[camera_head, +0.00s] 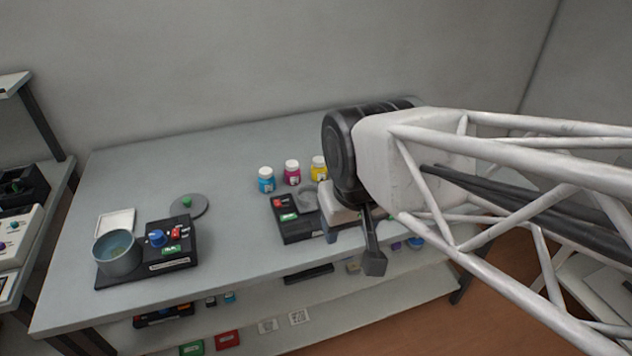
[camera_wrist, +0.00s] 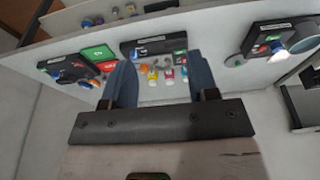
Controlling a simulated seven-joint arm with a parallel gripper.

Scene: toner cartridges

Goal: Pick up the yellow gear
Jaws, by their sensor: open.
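I cannot make out a yellow gear for certain in either view. In the head view my gripper (camera_head: 350,248) is over the table's front right part, and my arm hides the table's right side.
A magenta jar (camera_head: 292,172) and a cyan jar (camera_head: 266,179) stand beside the yellow one. A black device (camera_head: 292,226) sits left of my gripper. A blue-grey bowl (camera_head: 117,256) and another black device (camera_head: 170,246) are at left.

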